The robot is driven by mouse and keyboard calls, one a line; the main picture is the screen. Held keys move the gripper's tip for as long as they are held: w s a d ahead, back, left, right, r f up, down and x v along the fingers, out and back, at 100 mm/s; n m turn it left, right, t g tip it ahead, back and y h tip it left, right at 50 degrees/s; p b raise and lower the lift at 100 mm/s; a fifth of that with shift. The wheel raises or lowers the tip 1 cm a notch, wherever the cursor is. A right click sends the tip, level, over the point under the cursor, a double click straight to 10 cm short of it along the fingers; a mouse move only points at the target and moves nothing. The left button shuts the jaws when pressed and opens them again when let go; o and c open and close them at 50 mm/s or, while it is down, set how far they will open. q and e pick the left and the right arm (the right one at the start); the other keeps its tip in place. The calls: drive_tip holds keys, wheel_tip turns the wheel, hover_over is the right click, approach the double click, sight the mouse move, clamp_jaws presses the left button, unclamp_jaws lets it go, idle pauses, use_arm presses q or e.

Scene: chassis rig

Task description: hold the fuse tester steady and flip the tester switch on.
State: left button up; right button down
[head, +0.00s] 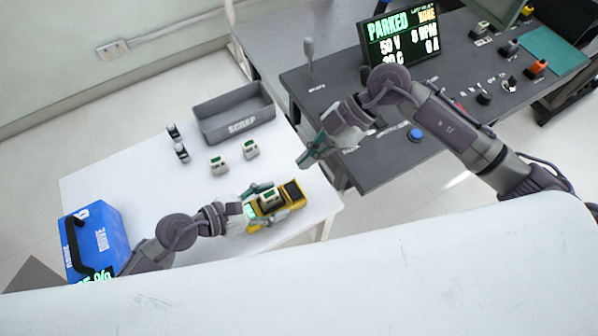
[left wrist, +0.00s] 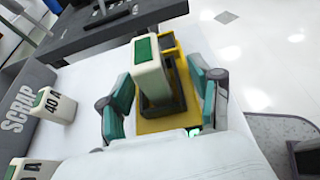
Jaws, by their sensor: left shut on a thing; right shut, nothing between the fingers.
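The yellow fuse tester (head: 283,208) sits near the right front corner of the white table. A pale fuse with a green top (head: 268,200) stands on it, large in the left wrist view (left wrist: 151,75). My left gripper (head: 264,203) is shut on the tester, with its teal fingers on both sides of the yellow body (left wrist: 147,126) in the left wrist view. The tester has a small lit green display (head: 251,212) and a dark block (head: 293,190) at its right end. I cannot make out the switch position. My right gripper (head: 306,160) is shut and empty, above and behind the tester.
A grey SCRAP bin (head: 235,113) stands at the back of the white table (head: 110,182). A blue box (head: 97,240) is at left. The dark console (head: 335,90) with a PARKED screen (head: 400,38) stands behind.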

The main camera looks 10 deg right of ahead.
drive_tip(key=v, duration=0.6)
drive_tip(key=shift+w, duration=0.45)
drive_tip(key=shift+r, duration=0.1)
use_arm(q)
drive_tip(key=o, duration=1.3)
drive_tip(key=shift+o, duration=0.2)
